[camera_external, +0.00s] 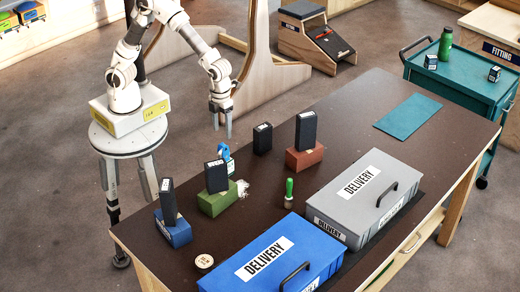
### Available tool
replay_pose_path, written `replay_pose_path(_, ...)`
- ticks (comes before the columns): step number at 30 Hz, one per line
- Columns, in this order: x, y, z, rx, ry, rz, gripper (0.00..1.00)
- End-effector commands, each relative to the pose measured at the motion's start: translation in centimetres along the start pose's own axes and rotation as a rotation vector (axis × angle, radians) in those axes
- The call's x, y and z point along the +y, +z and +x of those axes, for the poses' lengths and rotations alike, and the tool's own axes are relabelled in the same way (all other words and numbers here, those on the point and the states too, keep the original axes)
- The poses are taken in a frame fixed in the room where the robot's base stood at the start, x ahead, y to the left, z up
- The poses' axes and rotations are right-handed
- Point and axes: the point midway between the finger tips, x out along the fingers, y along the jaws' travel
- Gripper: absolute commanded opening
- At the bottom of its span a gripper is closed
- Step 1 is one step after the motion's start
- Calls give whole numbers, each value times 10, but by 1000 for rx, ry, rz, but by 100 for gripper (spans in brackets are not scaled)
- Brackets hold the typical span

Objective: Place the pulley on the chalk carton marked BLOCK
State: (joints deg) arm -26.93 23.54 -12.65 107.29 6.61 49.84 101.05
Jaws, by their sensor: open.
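My gripper (221,134) points down above the far left edge of the dark table, open and with nothing between its fingers. A small blue piece (225,153), possibly the pulley, stands on the table below it, partly hidden behind a green block. Dark upright cartons with small pale labels stand nearby: one on a blue block (168,201), one on the green block (216,177), one directly on the table (262,138) and one on a red block (306,131). The labels are too small to read, so I cannot tell which says BLOCK.
A blue DELIVERY box (310,265) and a grey DELIVERY box (335,228) fill the near right side. A green-handled tool (289,191), a white tuft (243,189) and a pale round disc (204,261) lie among them. A teal mat (408,116) lies at the far right, with bare table around it.

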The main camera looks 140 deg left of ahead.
Motion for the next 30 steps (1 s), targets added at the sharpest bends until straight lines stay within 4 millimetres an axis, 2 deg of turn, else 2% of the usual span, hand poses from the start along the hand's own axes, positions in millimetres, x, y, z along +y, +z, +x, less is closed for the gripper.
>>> replay_pose_path(3,-1,1,-19,-1,-3,-1,68)
replay_pose_path(13,1,-2,-34,-4,-5,-14,68)
replay_pose_path(17,10,-14,-54,-24,-36,-107,68)
replay_pose_path(24,55,-54,-113,-44,-161,-474,68)
replay_pose_path(30,102,-84,-147,14,-274,-805,68)
